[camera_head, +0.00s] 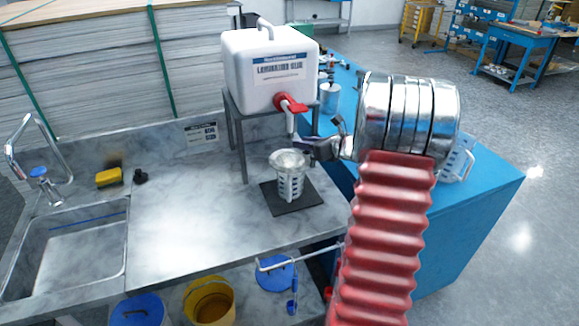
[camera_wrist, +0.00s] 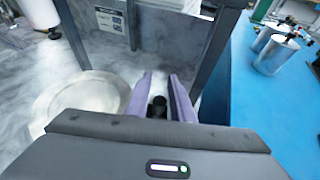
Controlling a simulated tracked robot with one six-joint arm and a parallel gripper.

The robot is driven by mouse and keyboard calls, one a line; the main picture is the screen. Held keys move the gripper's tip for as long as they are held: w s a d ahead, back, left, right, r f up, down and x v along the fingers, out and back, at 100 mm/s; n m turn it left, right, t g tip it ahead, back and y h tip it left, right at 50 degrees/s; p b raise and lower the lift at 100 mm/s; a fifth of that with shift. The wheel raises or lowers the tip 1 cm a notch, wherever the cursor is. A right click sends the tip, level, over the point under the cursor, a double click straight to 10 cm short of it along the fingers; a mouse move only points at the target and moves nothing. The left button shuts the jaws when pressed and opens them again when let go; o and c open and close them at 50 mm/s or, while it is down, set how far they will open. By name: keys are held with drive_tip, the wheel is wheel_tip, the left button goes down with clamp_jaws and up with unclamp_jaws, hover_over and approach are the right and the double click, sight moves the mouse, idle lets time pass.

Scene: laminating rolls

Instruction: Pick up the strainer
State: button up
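The strainer (camera_head: 290,178) is a silvery slotted metal cup with a wide rim. It stands upright on a black square mat (camera_head: 315,195) on the steel counter, below the red tap of the white glue container. My gripper (camera_head: 304,148) is at the right of the strainer's rim in the head view, and I cannot tell whether they touch. In the wrist view, a blurred pale round shape (camera_wrist: 85,100), seemingly the strainer's rim, lies left of the fingers. The two purple fingers (camera_wrist: 159,80) stand apart, with a small dark piece (camera_wrist: 158,108) between them that I cannot identify.
The white glue container (camera_head: 270,70) sits on a grey metal stand (camera_head: 240,145) just behind the strainer; its red tap (camera_head: 290,104) hangs close above. A blue table (camera_head: 470,215) with metal cans is on the right.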

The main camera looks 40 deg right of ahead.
clamp_jaws()
drive_tip(key=shift+r, duration=0.1)
idle(0.3)
drive_tip(key=f+v, duration=0.1)
drive_tip(key=v, duration=0.8)
drive_tip(key=s+f+v, duration=0.1)
drive_tip(key=f+v, duration=0.1)
drive_tip(key=v, duration=0.7)
drive_tip(key=shift+s+f, duration=0.25)
drive_tip(key=shift+f, duration=0.05)
